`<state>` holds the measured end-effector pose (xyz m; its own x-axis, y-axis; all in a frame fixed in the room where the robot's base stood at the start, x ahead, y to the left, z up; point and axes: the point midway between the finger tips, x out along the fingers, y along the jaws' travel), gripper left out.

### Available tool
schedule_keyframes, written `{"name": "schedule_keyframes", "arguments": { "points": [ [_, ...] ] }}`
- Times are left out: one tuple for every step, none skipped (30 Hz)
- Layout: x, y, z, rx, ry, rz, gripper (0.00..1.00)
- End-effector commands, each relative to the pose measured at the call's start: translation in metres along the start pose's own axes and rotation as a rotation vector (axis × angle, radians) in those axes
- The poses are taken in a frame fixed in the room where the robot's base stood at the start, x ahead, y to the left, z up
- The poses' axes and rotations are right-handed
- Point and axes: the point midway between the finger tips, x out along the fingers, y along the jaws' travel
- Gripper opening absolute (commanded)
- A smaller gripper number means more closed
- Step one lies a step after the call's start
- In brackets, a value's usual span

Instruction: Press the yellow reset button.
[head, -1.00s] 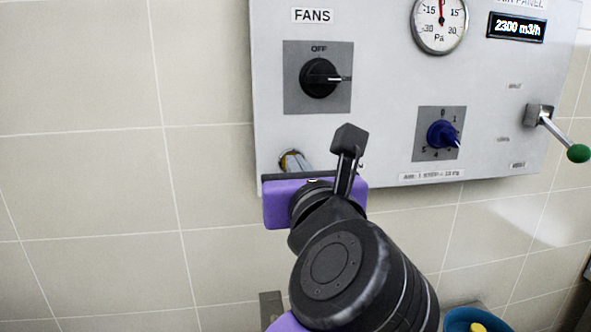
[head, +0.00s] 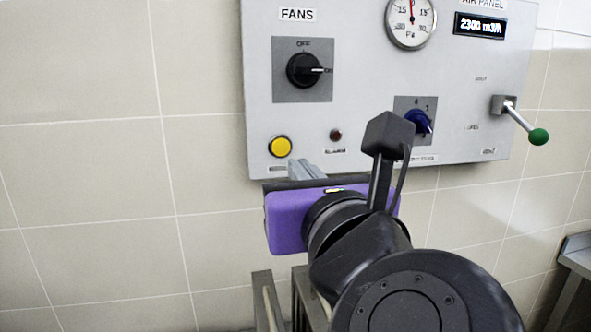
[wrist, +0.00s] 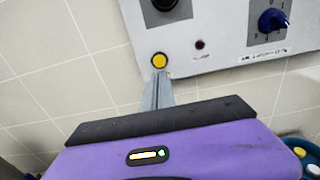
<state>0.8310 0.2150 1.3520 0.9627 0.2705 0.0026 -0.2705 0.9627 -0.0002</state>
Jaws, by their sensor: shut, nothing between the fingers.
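The yellow reset button (head: 280,146) is a round yellow cap in a dark ring at the lower left of the grey wall panel. It also shows in the wrist view (wrist: 159,61), just beyond the fingertips. My gripper (head: 299,166) is shut and empty, with its grey fingers together. In the head view the fingertips are just below and right of the button. In the wrist view the fingers (wrist: 160,84) point up toward the button's lower edge. I cannot tell whether they touch it.
The panel also carries a black fans knob (head: 305,70), a small dark red lamp (head: 336,135), a blue knob (head: 418,122), a gauge (head: 410,22) and a green-tipped lever (head: 538,136). Tiled wall (head: 80,170) lies left of the panel. A metal counter (head: 577,250) stands at the right.

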Motion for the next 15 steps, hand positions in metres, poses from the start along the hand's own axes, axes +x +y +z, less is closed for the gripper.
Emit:
{"name": "schedule_keyframes", "arguments": {
  "points": [
    [-0.007, 0.000, -0.001, 0.001, -0.002, 0.000, 0.00],
    [-0.011, 0.000, -0.001, 0.001, -0.002, 0.000, 0.00],
    [-0.015, 0.000, -0.001, 0.000, -0.001, 0.000, 0.00],
    [-0.018, 0.000, -0.001, 0.001, 0.000, 0.000, 0.00],
    [-0.020, 0.000, -0.001, 0.001, 0.000, -0.001, 0.00],
    [-0.022, 0.000, -0.001, 0.001, 0.000, -0.001, 0.00],
    [-0.023, 0.000, -0.001, 0.001, 0.000, -0.001, 0.00],
    [-0.024, 0.000, -0.001, 0.001, 0.000, 0.000, 0.00],
    [-0.025, 0.000, 0.000, 0.001, 0.000, 0.000, 0.00],
    [-0.025, 0.000, 0.000, 0.001, 0.000, 0.000, 0.00],
    [-0.025, 0.000, 0.000, 0.001, 0.000, 0.000, 0.00],
    [-0.025, 0.000, 0.000, 0.001, 0.001, 0.000, 0.00],
    [-0.025, 0.000, 0.000, 0.001, 0.001, 0.000, 0.00],
    [-0.025, 0.000, 0.000, 0.001, 0.001, 0.000, 0.00],
    [-0.025, 0.000, 0.000, 0.001, 0.001, 0.000, 0.00]
  ]
}}
